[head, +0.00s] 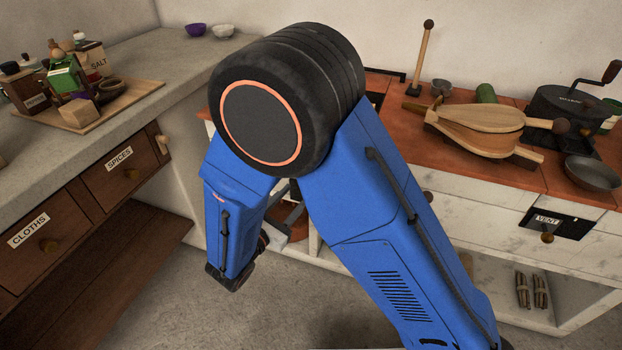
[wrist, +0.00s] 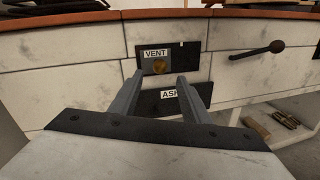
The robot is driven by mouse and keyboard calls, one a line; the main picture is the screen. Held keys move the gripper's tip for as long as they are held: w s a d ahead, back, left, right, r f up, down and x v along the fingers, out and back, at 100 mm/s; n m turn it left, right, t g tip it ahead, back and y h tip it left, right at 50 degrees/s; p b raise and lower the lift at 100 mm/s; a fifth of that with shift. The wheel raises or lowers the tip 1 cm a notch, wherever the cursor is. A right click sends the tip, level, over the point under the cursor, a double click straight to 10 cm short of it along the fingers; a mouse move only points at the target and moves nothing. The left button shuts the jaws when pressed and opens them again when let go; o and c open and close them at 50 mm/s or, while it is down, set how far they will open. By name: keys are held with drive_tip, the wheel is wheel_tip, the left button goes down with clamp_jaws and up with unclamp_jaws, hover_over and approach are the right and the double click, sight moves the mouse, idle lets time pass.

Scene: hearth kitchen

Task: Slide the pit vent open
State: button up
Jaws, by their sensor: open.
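Whether the fingertips reach the knob's depth I cannot tell.
A dark ASH plate (wrist: 173,101) lies below the vent, partly behind the fingers. A dark handle (wrist: 257,50) sticks out to the right. Bellows (head: 480,118) and a pan (head: 592,172) rest on the orange-brown top. Wood bundles (head: 531,290) lie on the low shelf.

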drive_tip(key=x, duration=1)
drive_tip(key=shift+s, duration=0.1)
clamp_jaws()
